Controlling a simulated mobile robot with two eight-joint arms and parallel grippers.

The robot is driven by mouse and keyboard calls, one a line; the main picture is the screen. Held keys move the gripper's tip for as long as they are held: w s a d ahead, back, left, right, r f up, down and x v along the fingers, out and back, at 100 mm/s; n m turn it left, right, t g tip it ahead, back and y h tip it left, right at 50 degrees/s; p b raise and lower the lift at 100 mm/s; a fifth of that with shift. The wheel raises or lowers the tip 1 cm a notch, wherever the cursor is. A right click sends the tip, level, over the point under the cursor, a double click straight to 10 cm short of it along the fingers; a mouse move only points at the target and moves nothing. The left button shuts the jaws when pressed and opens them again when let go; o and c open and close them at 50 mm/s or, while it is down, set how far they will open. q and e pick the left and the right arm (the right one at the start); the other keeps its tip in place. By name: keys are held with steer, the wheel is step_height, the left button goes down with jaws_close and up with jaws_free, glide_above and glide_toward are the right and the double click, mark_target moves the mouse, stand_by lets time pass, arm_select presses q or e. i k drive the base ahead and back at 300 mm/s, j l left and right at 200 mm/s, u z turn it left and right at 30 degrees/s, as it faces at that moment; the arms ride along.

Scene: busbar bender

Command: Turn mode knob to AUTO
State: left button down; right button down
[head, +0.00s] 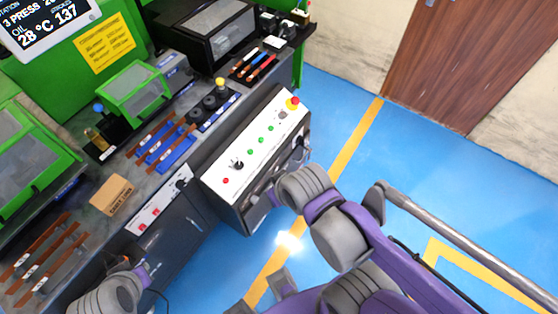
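The control panel (260,146) is a white sloped face on a dark box in the middle of the head view. A black knob (237,165) sits near its lower left end; its lettering is too small to read, so I cannot tell its setting. Another black knob (181,184) is on a smaller white panel to the left. My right arm comes in from the lower right, with its grey wrist just below and right of the control panel. Its fingertips cannot be made out clearly. My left arm is at the bottom left edge, below the small panel, its fingers also unclear.
A red emergency button (292,103) and several green buttons are on the control panel. Copper bars, a cardboard block (111,195) and green guards (134,92) cover the bench at left. The blue floor (335,100) is open at right, before a brown door (440,50).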

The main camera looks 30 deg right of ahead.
mark_target(255, 199)
steer(key=k+z, duration=0.1)
steer(key=z, duration=0.3)
steer(key=k+z, duration=0.15)
steer(key=z, duration=0.2)
steer(key=k+l+u, duration=0.15)
steer(key=k, duration=0.25)
steer(key=k+l+u, duration=0.15)
steer(key=k+l, duration=0.2)
steer(key=k, duration=0.05)
